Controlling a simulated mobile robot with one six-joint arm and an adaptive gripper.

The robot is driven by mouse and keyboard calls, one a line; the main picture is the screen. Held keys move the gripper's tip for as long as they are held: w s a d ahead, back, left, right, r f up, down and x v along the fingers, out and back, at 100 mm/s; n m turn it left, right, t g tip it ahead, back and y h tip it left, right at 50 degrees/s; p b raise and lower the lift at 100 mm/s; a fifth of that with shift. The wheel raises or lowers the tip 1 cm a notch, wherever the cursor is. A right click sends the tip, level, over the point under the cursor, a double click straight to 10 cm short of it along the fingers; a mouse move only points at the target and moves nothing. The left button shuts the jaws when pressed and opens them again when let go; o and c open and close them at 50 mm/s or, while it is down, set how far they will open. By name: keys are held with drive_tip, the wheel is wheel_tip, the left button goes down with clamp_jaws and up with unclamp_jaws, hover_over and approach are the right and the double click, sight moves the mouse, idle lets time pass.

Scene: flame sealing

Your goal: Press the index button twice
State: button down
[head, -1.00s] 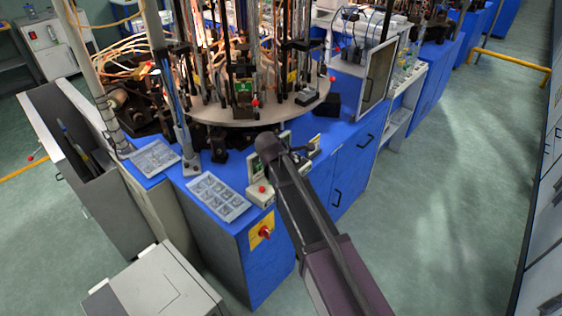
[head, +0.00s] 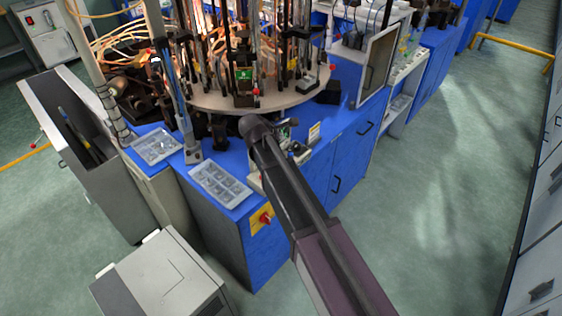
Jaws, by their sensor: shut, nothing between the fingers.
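My arm (head: 318,245) reaches from the lower right over the front of the blue machine bench. Its far end (head: 255,127) is above the bench, before the round table. My gripper is hidden behind the arm, so I cannot see its fingers. A pale control box (head: 254,181) on the front edge is almost wholly covered by my arm; only its left part shows. I cannot make out the index button, or whether anything touches it. A red rotary switch (head: 265,218) on a yellow plate is on the bench's front face.
The round table (head: 230,104) carries tall rods and fixtures. Two clear trays, one in front (head: 220,184) and one behind (head: 156,146), lie on the bench's left. A grey cabinet (head: 160,280) stands at lower left. The floor on the right (head: 430,200) is clear.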

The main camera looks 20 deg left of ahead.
drive_tip(key=shift+f+b, duration=4)
drive_tip(key=shift+f, duration=0.15)
drive_tip(key=shift+f+b, duration=0.9)
drive_tip(key=shift+f, duration=0.05)
drive_tip(key=shift+r, duration=0.15)
drive_tip(key=shift+r+p, duration=0.8)
drive_tip(key=shift+p, duration=0.15)
drive_tip(key=shift+r, duration=0.1)
drive_tip(key=shift+r+p, duration=2.45)
drive_tip(key=shift+p, duration=0.05)
drive_tip(key=shift+d, duration=0.1)
